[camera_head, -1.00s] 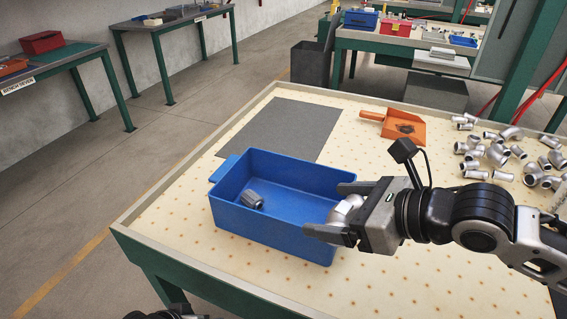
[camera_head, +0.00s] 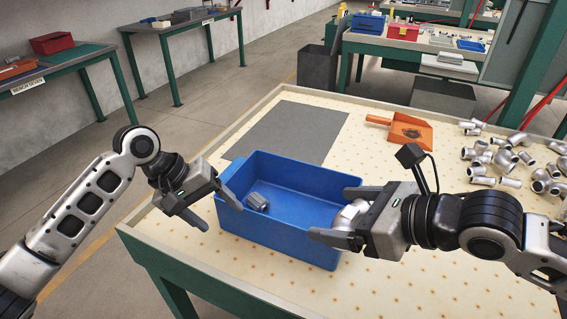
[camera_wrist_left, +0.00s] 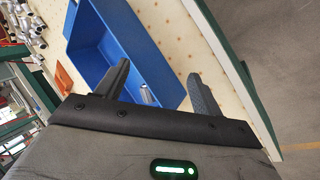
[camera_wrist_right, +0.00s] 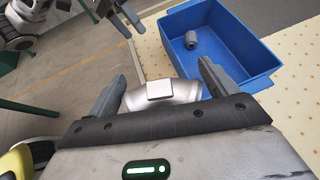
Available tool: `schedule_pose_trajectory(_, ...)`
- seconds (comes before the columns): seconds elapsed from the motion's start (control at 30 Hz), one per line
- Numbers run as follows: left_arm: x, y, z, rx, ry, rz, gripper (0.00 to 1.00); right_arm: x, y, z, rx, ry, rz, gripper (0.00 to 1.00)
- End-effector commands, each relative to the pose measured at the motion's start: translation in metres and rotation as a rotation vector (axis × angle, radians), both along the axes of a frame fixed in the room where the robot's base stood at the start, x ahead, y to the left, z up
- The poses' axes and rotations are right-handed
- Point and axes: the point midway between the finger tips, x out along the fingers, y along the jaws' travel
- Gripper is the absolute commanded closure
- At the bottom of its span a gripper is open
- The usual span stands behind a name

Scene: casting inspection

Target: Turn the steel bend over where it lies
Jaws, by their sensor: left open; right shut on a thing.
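The steel bend (camera_head: 347,215) is a silver elbow fitting with a flat square pad, seen clearly in the right wrist view (camera_wrist_right: 165,94). My right gripper (camera_head: 334,212) is shut on it at the right end of the blue bin (camera_head: 290,233); its fingers partly hide it in the head view. I cannot tell how high it is held. My left gripper (camera_head: 216,210) is open and empty at the bin's left end. Its two spread fingers show in the left wrist view (camera_wrist_left: 159,72).
A grey fitting (camera_head: 257,202) lies inside the bin at its left. A dark grey mat (camera_head: 290,132) lies behind the bin, an orange scoop (camera_head: 408,133) further back. Several loose silver fittings (camera_head: 500,158) cover the table's right side. The front of the table is clear.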

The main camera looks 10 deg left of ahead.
Motion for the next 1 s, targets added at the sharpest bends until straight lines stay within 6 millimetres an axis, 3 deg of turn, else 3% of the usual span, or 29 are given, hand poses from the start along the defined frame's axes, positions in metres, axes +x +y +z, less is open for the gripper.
schedule_pose_trajectory(0.03, 0.003, -0.023, 0.025, -0.036, -0.049, -0.071, 0.32, 0.000, 0.000, 0.002, 0.003, -0.003, 0.001, 0.56)
schedule_pose_trajectory(0.2, -0.008, -0.085, 0.095, -0.126, -0.184, -0.317, 0.32, 0.000, 0.000, 0.001, 0.003, -0.003, 0.001, 0.56)
schedule_pose_trajectory(0.3, -0.021, -0.112, 0.128, -0.158, -0.249, -0.444, 0.32, 0.000, 0.000, 0.001, 0.003, -0.003, 0.001, 0.56)
schedule_pose_trajectory(0.43, -0.037, -0.134, 0.156, -0.178, -0.308, -0.565, 0.32, 0.000, 0.000, 0.001, 0.003, -0.003, 0.001, 0.56)
schedule_pose_trajectory(0.53, -0.045, -0.142, 0.166, -0.185, -0.330, -0.617, 0.32, 0.000, 0.000, 0.001, 0.003, -0.003, 0.001, 0.56)
schedule_pose_trajectory(0.67, -0.048, -0.150, 0.165, -0.189, -0.338, -0.639, 0.32, 0.000, 0.000, 0.001, 0.003, -0.003, 0.001, 0.56)
schedule_pose_trajectory(1.0, -0.046, -0.191, 0.124, -0.190, -0.336, -0.637, 0.32, 0.000, 0.000, 0.001, 0.003, -0.003, 0.001, 0.56)
